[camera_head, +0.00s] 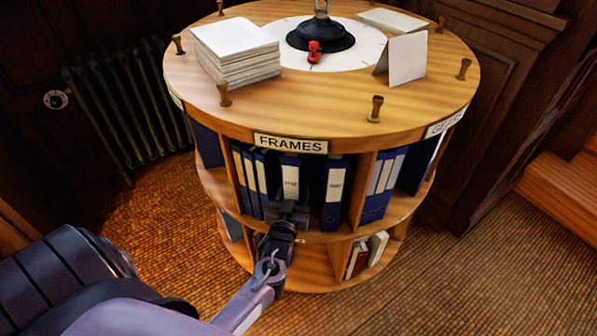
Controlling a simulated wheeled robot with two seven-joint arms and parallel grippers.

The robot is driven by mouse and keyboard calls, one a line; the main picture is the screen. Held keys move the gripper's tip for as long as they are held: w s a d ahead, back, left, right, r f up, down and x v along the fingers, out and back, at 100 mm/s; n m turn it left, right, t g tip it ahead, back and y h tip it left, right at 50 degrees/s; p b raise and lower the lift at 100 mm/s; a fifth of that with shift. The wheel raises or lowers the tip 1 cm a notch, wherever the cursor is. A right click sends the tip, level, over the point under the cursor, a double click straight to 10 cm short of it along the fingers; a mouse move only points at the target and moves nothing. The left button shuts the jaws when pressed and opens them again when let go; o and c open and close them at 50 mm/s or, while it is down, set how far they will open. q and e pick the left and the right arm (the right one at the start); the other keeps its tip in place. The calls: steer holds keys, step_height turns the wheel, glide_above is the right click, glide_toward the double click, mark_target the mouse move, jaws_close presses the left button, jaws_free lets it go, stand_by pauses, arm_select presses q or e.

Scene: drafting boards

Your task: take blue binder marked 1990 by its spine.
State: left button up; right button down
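Several blue binders with white spine labels stand upright in the upper shelf bay under the FRAMES sign (290,144). One blue binder (290,178) is right above and behind my gripper in the picture; its label print is too small to read. Another blue binder (333,190) stands to its right, past a dark gap. Which one is marked 1990 I cannot tell. My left gripper (288,212) is at the lower front of the first binder's spine, hiding its bottom. Whether its fingers touch or grip the spine is not clear. My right gripper is out of view.
The round wooden stand (330,108) has small pegs along its rim. A paper stack (236,52), a folded white card (403,60) and a dark lamp base (320,36) are on top. Upright dividers bound the bay. A radiator (122,105) stands at left.

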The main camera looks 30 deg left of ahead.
arm_select(q)
steer(key=c, duration=0.9)
steer(key=shift+r, duration=0.1)
steer(key=shift+c, duration=0.8)
steer(key=shift+r, duration=0.1)
